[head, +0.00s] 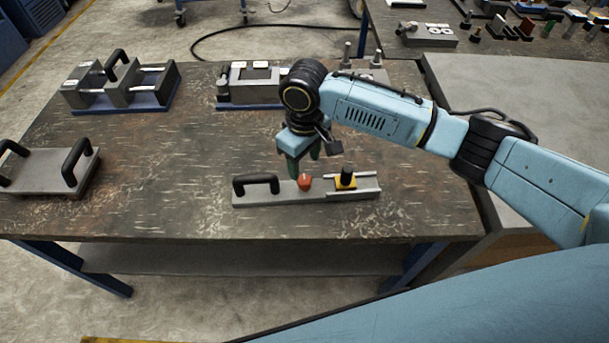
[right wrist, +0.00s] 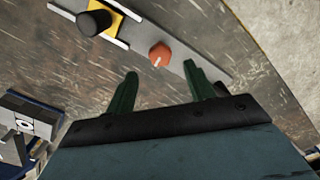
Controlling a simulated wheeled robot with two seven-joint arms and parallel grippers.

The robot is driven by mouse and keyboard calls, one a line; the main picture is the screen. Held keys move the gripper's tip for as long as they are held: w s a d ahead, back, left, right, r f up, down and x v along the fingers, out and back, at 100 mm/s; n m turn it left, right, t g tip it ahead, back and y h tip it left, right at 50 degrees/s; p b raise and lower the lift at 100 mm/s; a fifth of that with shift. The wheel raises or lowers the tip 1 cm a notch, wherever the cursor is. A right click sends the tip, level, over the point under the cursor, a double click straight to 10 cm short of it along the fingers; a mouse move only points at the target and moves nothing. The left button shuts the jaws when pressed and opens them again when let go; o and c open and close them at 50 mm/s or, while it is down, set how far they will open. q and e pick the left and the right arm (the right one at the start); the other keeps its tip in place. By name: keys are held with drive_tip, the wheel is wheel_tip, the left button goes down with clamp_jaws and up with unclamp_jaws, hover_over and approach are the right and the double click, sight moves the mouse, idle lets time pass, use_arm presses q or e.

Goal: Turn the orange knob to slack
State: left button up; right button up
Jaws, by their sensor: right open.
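The orange knob (head: 305,182) sits on a grey bar-shaped fixture (head: 262,196) near the table's front edge. In the right wrist view the orange knob (right wrist: 160,54) shows a pale line on its top and lies ahead of the fingertips, between their lines. My right gripper (head: 303,165) is above and just behind the knob, its green fingers pointing down. In the right wrist view its two fingers (right wrist: 160,80) are apart with nothing between them. I cannot tell what setting the pale line marks. My left gripper is not in view.
The fixture also carries a black handle (head: 256,183) left of the knob and a yellow block with a black knob (head: 346,180) between rails on the right. Other fixtures stand at the back left (head: 120,85), back middle (head: 250,84) and far left (head: 50,170). The table's front middle is clear.

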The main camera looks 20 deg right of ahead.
sight(305, 179)
wheel_tip(305, 179, down, 6)
drive_tip(key=shift+b, duration=0.3)
drive_tip(key=shift+c, duration=0.3)
